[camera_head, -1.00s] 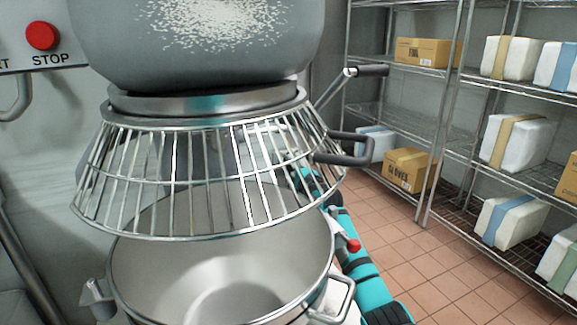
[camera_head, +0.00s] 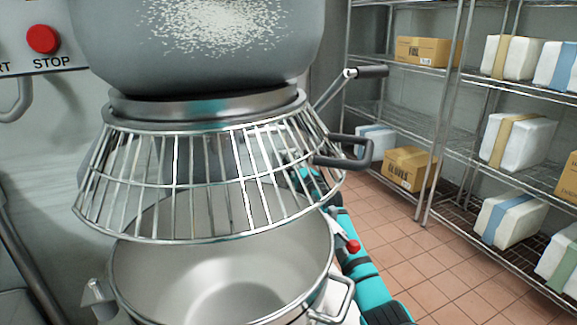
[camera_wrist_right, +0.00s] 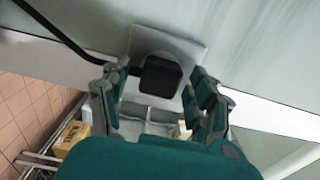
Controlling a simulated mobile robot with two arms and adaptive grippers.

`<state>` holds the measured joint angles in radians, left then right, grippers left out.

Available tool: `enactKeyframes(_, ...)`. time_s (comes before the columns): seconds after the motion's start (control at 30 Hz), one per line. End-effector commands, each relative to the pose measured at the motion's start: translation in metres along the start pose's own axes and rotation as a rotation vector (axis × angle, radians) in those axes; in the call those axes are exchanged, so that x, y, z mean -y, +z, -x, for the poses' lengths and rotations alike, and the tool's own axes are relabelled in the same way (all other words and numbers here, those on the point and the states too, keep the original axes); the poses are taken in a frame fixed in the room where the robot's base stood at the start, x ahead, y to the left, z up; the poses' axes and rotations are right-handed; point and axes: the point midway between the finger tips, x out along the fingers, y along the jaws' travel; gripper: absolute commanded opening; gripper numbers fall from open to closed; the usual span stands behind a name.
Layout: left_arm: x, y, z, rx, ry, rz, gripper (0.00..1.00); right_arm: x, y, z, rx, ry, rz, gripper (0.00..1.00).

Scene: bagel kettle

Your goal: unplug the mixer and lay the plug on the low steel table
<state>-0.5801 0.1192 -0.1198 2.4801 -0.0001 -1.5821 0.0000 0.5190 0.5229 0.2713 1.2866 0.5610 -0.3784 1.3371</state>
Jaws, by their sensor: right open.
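The mixer (camera_head: 195,50) fills the left and middle of the head view, with its wire guard (camera_head: 97,185) above a steel bowl (camera_head: 150,268). In the right wrist view a black plug (camera_wrist_right: 160,77) sits in a pale square wall socket plate (camera_wrist_right: 190,47), with a black cable (camera_wrist_right: 58,33) running off to the upper left. My right gripper (camera_wrist_right: 157,80) is open, one finger on each side of the plug; I cannot tell whether they touch it. In the head view my right arm passes behind the guard and bowl, which hide its gripper. My left gripper is out of view. I cannot identify the low steel table.
Wire shelving (camera_head: 437,135) with boxes and wrapped packs stands on the right, including a cardboard box (camera_head: 408,168). Tiled floor (camera_head: 425,262) lies open between it and the mixer. A red stop button (camera_head: 43,39) is at the upper left. Guard and bowl handles stick out near my right arm.

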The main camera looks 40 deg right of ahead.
Motion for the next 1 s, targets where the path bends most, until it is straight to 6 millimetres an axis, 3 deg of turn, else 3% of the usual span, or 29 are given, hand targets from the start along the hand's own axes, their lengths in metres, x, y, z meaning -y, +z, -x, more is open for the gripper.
enactKeyframes(0.7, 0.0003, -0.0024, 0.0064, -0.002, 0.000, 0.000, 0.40, 0.0003, 0.0000, 0.0000, 0.000, 0.000, 0.000, 0.62)
enactKeyframes(1.0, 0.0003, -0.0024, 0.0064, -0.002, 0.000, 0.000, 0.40, 0.0003, 0.0000, 0.0000, 0.000, 0.000, 0.000, 0.24)
